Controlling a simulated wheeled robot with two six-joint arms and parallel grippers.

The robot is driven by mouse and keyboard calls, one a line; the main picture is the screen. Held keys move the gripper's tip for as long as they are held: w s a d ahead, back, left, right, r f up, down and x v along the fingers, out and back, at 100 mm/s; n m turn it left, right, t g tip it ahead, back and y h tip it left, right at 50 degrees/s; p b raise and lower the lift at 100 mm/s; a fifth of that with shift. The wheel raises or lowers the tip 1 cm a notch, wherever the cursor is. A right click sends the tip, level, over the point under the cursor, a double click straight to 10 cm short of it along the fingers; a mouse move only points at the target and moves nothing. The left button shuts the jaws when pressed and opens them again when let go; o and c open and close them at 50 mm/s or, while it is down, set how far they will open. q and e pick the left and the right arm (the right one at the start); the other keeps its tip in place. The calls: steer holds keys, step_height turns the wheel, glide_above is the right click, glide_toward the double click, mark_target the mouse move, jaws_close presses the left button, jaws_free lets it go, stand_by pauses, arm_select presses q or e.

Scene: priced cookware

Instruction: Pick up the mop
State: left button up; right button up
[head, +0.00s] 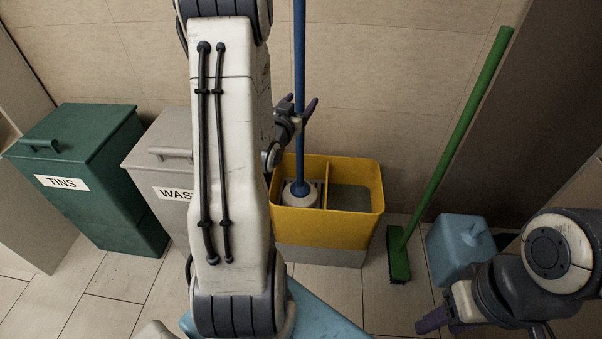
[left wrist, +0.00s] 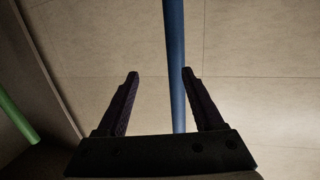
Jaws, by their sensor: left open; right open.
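The mop has a long blue handle (head: 299,70) and a white head (head: 299,195) that stands in the yellow bucket (head: 330,232). Its handle rises upright out of the top of the head view. My left gripper (head: 301,108) is open at the handle, above the bucket. In the left wrist view the blue handle (left wrist: 175,60) runs up the picture beside the right finger, within the span of the open fingers (left wrist: 160,75). I cannot tell if a finger touches it. My right gripper (head: 437,322) is open and empty at the lower right, away from the mop.
A green broom (head: 450,150) leans on the wall right of the bucket, beside a blue container (head: 458,250). A green bin (head: 95,165) labelled TINS and a grey bin (head: 163,165) stand at the left. My left arm hides part of the grey bin.

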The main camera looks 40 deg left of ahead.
mark_target(297, 91)
arm_select(q)
steer(key=shift+s+a+f+n+y, duration=0.2)
steer(key=shift+s+a, duration=0.1)
steer(key=shift+a, duration=0.15)
steer(key=shift+s+a+f+n+y, duration=0.1)
steer(key=shift+s+a+f+y, duration=0.15)
steer(key=shift+a, duration=0.2)
steer(key=shift+a+r+t, duration=0.15)
steer(key=shift+a+t, duration=0.2)
steer(key=shift+t, duration=0.05)
steer(key=x, duration=0.3)
steer(key=shift+w+a+r, duration=0.15)
steer(key=shift+w, duration=0.2)
steer(key=shift+d+b+x, duration=0.2)
steer(key=shift+b+x, duration=0.25)
steer(key=shift+x, duration=2.7)
steer(key=shift+r, duration=0.15)
jaws_close()
steer(key=shift+r, duration=0.1)
